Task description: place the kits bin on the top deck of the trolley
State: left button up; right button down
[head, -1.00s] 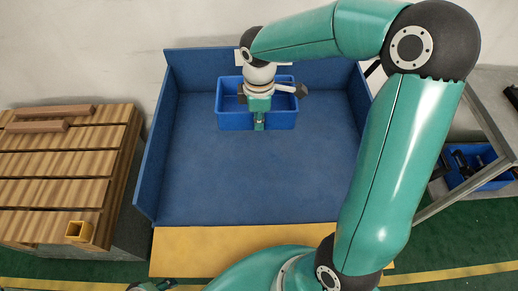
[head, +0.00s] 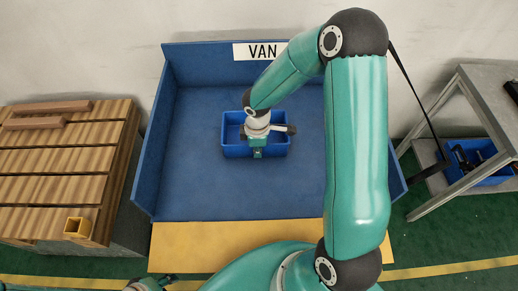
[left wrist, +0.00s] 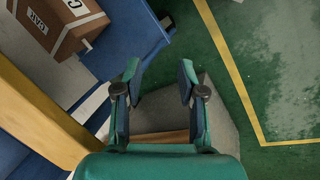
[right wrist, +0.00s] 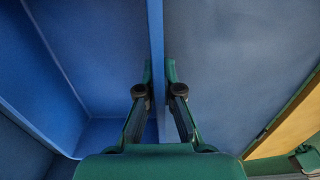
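A blue bin (head: 232,149) is inside a blue three-walled bay (head: 200,195) with a VAN sign. My right gripper (head: 257,153) points down at the bin's near wall. In the right wrist view, the gripper's fingers (right wrist: 159,76) are shut on either side of that wall (right wrist: 156,35). The visible inside of the bin is bare. I cannot tell whether its base touches the bay floor. My left gripper (left wrist: 158,82) is open and empty. Nothing in view is clearly marked as the trolley.
A grey metal frame (head: 440,105) stands at right, with another blue bin (head: 480,178) of dark parts on its lower level. A slatted wooden stack (head: 60,160) stands at left with a yellow piece (head: 77,228). A yellow strip (head: 230,245) edges the bay. A brown carton (left wrist: 60,25) shows in the left wrist view.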

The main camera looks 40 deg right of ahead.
jog(key=shift+f, duration=0.2)
jog(key=c, duration=1.3)
grip_release()
jog(key=shift+r, duration=0.1)
jog(key=shift+r, duration=0.1)
notch_tip(320, 180, up, 12)
jog(key=shift+s+a, duration=0.1)
jog(key=shift+s, duration=0.05)
